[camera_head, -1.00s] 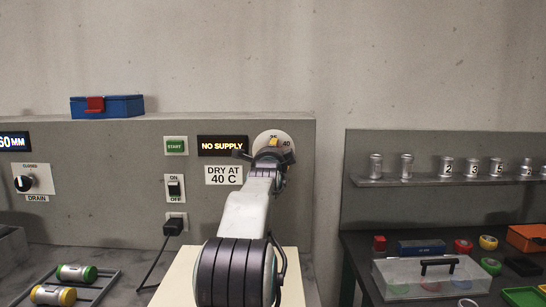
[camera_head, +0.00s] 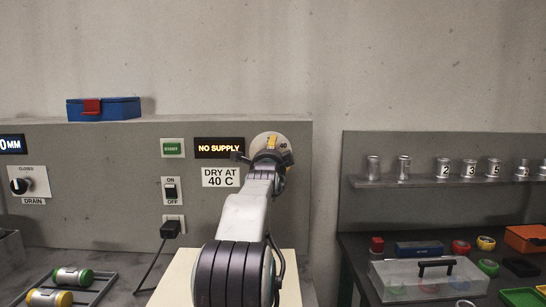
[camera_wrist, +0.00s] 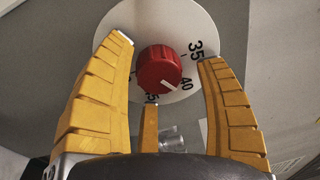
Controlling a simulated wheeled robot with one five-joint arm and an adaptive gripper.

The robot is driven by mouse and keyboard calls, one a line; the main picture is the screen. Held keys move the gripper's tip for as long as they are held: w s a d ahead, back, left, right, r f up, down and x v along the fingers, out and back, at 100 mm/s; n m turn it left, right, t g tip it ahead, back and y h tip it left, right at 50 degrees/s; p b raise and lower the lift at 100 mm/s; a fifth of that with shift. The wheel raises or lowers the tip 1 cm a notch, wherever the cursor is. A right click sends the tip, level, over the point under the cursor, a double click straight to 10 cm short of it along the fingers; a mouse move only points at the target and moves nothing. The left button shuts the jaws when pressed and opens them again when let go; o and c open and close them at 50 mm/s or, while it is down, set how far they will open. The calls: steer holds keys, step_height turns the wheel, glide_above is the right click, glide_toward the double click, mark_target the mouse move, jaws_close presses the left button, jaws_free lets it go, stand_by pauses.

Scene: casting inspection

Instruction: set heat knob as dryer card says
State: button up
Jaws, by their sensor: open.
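The heat knob (camera_wrist: 159,67) is red and round, on a white dial (camera_wrist: 181,30) numbered 35 and 40, with another figure below partly hidden. The knob's white mark points to the lower right, close to 40. In the head view the dial (camera_head: 256,141) is mostly behind my gripper (camera_head: 269,150). The dryer card (camera_head: 221,177) reads DRY AT 40 C, and the display (camera_head: 219,148) above it reads NO SUPPLY. In the wrist view my gripper (camera_wrist: 170,52) is open, its yellow fingers around the knob with visible gaps at both sides.
A START button (camera_head: 172,148), an ON/OFF switch (camera_head: 171,190) and a plug (camera_head: 170,229) with a cord are left of the card. A blue box (camera_head: 104,109) sits on the panel's top. A shelf (camera_head: 400,182) of numbered cans and a clear-lidded box (camera_head: 428,278) stand right.

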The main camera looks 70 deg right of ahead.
steer(key=shift+a, duration=0.15)
steer(key=v, duration=1.1)
steer(key=shift+s+a, duration=0.15)
steer(key=shift+a, duration=0.2)
stand_by(0.6)
